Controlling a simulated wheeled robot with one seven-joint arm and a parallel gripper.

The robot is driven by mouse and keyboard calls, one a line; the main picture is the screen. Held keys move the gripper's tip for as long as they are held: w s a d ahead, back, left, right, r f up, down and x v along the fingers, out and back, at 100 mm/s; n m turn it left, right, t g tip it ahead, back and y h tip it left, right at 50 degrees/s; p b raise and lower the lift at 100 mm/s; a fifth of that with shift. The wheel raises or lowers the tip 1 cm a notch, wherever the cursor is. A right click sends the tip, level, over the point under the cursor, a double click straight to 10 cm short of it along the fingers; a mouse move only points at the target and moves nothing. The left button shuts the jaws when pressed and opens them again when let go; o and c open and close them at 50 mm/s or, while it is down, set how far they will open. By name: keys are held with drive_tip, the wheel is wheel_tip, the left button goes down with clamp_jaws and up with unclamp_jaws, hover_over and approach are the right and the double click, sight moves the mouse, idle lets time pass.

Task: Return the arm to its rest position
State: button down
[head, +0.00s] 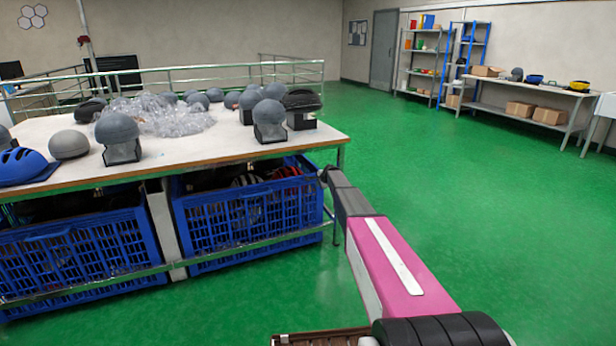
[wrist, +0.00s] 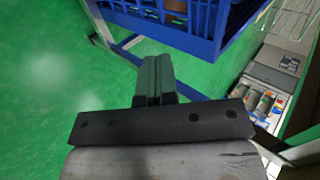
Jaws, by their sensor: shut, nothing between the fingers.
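My arm reaches out from the lower right of the head view, a pink and grey link leading to dark wrist parts. My gripper (head: 326,172) is at its far end, beside the right end of the white table (head: 210,150), below the tabletop. I cannot tell whether it touches the table frame. In the wrist view the two dark fingers of my gripper (wrist: 152,62) are together with nothing between them. They point toward the table's lower frame, near a blue crate (wrist: 180,30). The fingertips are small and partly unclear in the head view.
Blue crates (head: 250,213) stand under the table. Grey headforms (head: 269,115), a blue helmet (head: 22,165) and clear plastic wrap (head: 160,115) lie on top. Green floor (head: 480,200) is open to the right. A side bench (head: 530,92) and shelves (head: 420,60) stand far back.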

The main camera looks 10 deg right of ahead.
drive_tip(key=s+a+n+g+h, duration=0.1)
drive_tip(key=s+n+g, duration=0.3)
drive_tip(key=s, duration=2.8)
drive_tip(key=s+a+n+g+h, duration=0.1)
drive_tip(key=s+n+g, duration=0.3)
drive_tip(key=s, duration=2.9)
drive_tip(key=n, duration=0.6)
drive_tip(key=shift+s+r+g+h, duration=0.2)
drive_tip(key=shift+r+g+h, duration=0.2)
